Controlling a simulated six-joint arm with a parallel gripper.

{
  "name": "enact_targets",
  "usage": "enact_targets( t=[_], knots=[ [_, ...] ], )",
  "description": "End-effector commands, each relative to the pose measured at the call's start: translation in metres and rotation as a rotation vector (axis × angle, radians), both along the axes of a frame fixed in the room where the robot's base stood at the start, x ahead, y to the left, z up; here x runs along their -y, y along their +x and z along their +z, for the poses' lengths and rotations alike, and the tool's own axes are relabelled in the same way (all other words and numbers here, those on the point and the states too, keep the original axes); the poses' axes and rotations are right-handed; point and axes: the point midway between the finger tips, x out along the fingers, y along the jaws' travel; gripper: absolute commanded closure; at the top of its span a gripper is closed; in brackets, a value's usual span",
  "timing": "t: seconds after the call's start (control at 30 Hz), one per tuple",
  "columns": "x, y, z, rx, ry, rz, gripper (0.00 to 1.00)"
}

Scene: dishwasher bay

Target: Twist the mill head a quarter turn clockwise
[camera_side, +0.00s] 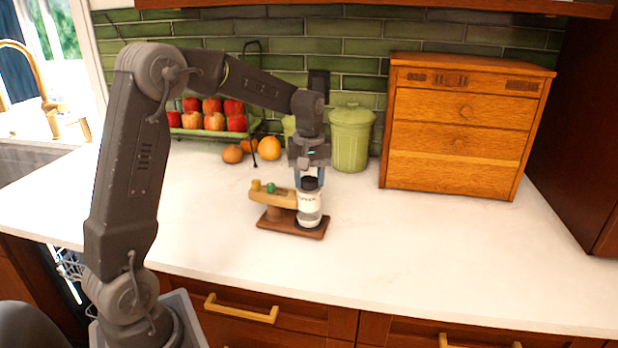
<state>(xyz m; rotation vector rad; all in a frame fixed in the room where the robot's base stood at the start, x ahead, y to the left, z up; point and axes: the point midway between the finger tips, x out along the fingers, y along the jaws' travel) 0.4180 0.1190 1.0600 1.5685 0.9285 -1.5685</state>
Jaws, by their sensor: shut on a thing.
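The mill (309,208) stands upright on a small dark wooden base (276,229), near the middle of the counter. It has a clear body with a pale label and a black head (310,184). My gripper (309,178) points down from above and is shut on the mill head. The fingertips are small here, and the far side of the head is hidden. The head's turn angle cannot be told from this view.
A wooden holder with a green knob (271,188) stands just left of the mill. Behind are oranges (269,148), a green canister (351,138) and a rack of apples (213,121). A wooden drawer box (460,130) stands right. The counter's front and right are clear.

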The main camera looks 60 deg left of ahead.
Motion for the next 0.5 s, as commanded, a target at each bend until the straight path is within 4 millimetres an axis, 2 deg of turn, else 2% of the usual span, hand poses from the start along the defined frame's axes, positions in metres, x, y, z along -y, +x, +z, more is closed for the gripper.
enact_targets(
  t=[0.5],
  knots=[
    [0.0, 0.0, -0.0004, 0.0, 0.0, -0.49, 0.8]
  ],
)
